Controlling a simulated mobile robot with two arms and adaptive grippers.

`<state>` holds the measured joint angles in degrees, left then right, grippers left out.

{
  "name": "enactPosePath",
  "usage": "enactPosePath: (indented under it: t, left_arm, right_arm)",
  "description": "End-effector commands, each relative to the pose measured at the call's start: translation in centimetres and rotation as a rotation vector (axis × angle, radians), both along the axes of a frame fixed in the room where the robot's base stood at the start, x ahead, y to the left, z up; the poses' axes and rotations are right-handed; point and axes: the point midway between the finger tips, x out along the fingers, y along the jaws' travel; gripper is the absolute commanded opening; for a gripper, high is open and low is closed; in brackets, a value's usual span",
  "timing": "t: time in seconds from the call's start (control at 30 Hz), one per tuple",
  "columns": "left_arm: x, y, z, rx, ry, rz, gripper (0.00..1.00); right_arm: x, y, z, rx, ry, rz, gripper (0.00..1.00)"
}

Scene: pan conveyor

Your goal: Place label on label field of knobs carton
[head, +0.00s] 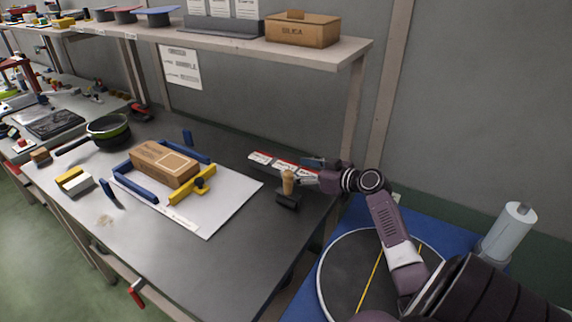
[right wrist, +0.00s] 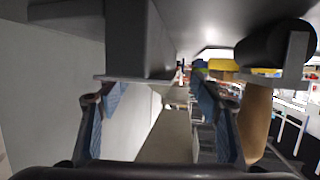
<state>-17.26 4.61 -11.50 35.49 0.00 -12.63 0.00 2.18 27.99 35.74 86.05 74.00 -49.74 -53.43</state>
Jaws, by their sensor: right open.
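The brown knobs carton (head: 160,166) lies on a white board, held between blue and yellow fixture blocks. A pale outlined rectangle on its top, the label field (head: 176,162), is bare. A row of white labels with red bands (head: 262,157) lies towards the back right of the table, partly hidden by my right gripper (head: 307,172). That gripper is open, low at the table's right end, beside the labels and a wooden-handled tool (head: 288,182). In the right wrist view, the jaws (right wrist: 158,105) are apart with no label visible between them; the wooden handle (right wrist: 255,122) is outside the right finger.
The white board (head: 233,193) has free room right of the carton. A black pan (head: 108,129) stands to the left. A shelf with a silica box (head: 302,29) overhangs the back. A yellow-and-white block (head: 75,181) lies near the front edge.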

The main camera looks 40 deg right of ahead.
Motion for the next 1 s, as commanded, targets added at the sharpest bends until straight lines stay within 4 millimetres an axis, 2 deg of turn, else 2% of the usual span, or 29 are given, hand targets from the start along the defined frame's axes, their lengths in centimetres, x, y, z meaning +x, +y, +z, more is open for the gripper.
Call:
enactPosePath:
  t: [0.03,0.2,0.47,0.53,0.77,1.0]
  left_arm:
    - [0.0,0.0,0.6,0.000,0.000,0.000,0.00]
    - [0.0,0.0,0.7,0.000,0.000,0.000,0.00]
    - [0.0,0.0,0.7,0.000,-0.001,0.000,0.00]
    - [0.0,0.0,0.7,0.000,-0.001,0.000,0.00]
    - [0.1,0.0,0.7,0.000,-0.001,0.001,0.00]
    - [0.1,0.0,0.7,0.000,-0.002,0.001,0.00]
  right_arm:
    - [0.8,0.1,0.2,0.004,-0.002,0.000,0.60]
    - [2.5,0.2,-0.6,0.002,0.000,-0.001,0.60]
    - [2.8,0.2,-0.8,-0.001,0.000,0.000,0.60]
    - [2.7,0.2,-0.8,-0.001,0.000,0.000,0.55]
    - [2.7,0.2,-0.7,0.000,0.000,0.000,0.30]
    - [2.7,0.2,-0.7,0.000,0.000,0.000,0.27]
